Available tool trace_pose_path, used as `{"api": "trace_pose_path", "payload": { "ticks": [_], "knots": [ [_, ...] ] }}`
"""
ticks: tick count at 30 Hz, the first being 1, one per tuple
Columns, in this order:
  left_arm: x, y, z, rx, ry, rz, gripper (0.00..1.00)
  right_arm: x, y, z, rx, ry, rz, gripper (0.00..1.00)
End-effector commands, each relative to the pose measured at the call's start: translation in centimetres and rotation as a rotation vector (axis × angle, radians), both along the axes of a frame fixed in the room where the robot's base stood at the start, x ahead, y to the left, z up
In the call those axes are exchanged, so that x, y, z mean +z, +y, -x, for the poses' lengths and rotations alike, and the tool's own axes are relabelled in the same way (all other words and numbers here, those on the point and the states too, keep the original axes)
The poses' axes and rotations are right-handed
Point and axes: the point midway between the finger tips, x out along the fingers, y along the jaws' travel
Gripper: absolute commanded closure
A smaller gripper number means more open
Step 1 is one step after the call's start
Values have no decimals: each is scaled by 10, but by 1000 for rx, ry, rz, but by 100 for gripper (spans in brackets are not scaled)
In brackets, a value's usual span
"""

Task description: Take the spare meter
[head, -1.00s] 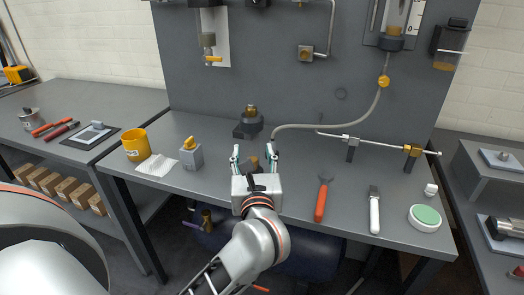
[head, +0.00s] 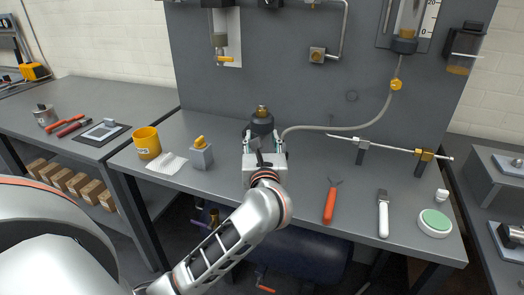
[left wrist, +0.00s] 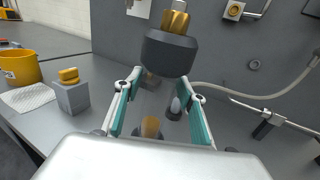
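What looks like the spare meter is a dark round-capped piece with a brass fitting on top (head: 262,122), upright at the back of the bench (head: 300,170). In the left wrist view its dark cap (left wrist: 168,52) looms large just beyond and above the fingertips. Below it a tan piece (left wrist: 150,127) shows between the fingers; whether a clear body joins them I cannot tell. My left gripper (head: 264,148) is open, its teal-padded fingers (left wrist: 162,88) apart at either side. The fingers' contact with the meter is not clear. My right gripper is out of view.
Left of the gripper stand a grey block with a yellow knob (head: 200,155), a white cloth (head: 167,164) and a yellow mug (head: 147,142). To the right lie an orange-handled tool (head: 330,204), a white-handled tool (head: 383,214) and a green-topped disc (head: 435,221). A hose (head: 350,128) runs behind.

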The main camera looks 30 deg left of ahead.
Motion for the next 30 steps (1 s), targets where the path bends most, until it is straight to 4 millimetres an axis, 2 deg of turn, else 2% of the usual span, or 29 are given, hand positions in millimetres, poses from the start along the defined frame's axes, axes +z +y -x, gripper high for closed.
{"api": "trace_pose_path", "payload": {
  "ticks": [1, 3, 4, 17, 23, 26, 30],
  "knots": [
    [0, 0, 0, 0, 0, 0, 77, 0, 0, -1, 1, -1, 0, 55],
    [0, 0, 0, 0, 0, 0, 95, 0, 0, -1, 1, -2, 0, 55],
    [0, 0, 0, 0, 0, 0, 100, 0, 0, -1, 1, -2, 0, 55],
    [8, 0, 0, 0, -4, -1, 100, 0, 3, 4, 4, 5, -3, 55],
    [30, -1, 0, 0, -8, 0, 100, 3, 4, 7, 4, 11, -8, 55],
    [50, 0, 0, 1, -11, 1, 100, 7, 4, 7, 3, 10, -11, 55],
    [86, -1, 1, 0, -13, 2, 100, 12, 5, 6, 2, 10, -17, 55]
  ]
}}
